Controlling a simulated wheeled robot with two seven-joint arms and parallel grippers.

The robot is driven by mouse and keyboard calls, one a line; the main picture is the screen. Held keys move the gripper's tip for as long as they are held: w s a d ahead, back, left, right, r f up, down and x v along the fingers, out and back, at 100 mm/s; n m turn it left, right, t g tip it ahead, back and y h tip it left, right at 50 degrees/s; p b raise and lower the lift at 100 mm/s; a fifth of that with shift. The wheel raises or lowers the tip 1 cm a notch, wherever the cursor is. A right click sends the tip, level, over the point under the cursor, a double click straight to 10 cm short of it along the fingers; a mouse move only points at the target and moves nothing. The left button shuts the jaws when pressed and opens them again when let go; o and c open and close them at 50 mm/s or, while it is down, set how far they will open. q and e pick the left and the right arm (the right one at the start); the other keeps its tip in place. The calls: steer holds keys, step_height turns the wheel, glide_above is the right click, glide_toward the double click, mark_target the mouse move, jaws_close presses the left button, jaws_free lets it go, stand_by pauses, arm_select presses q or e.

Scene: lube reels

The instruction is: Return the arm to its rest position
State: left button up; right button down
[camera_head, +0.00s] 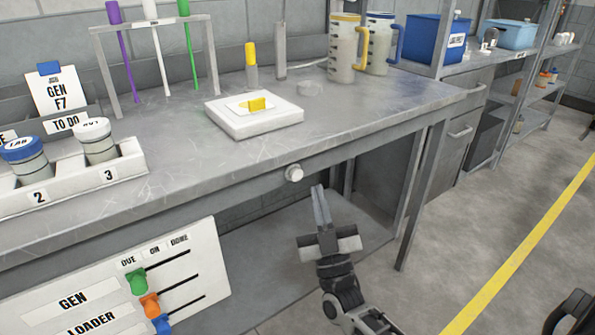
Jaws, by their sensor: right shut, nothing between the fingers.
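My right gripper (320,206) is in front of the grey workbench (350,100), below the level of its top. Its fingers point up and lie together, with nothing between them. Its arm (345,300) comes in from the bottom of the view. The fingertips are just below and right of a round white knob (293,173) on the bench's front edge, and look apart from it. A dark piece at the lower right edge may be part of my body. My left gripper does not show.
On the bench are a white pad with a yellow piece (257,104), a rack (98,62) with coloured sticks, jars in a numbered tray (130,165), and jugs (343,48). A board with coloured sliders (200,270) hangs at the front left. The floor at right is open.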

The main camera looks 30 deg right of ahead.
steer(key=shift+s, duration=0.15)
stand_by(0.3)
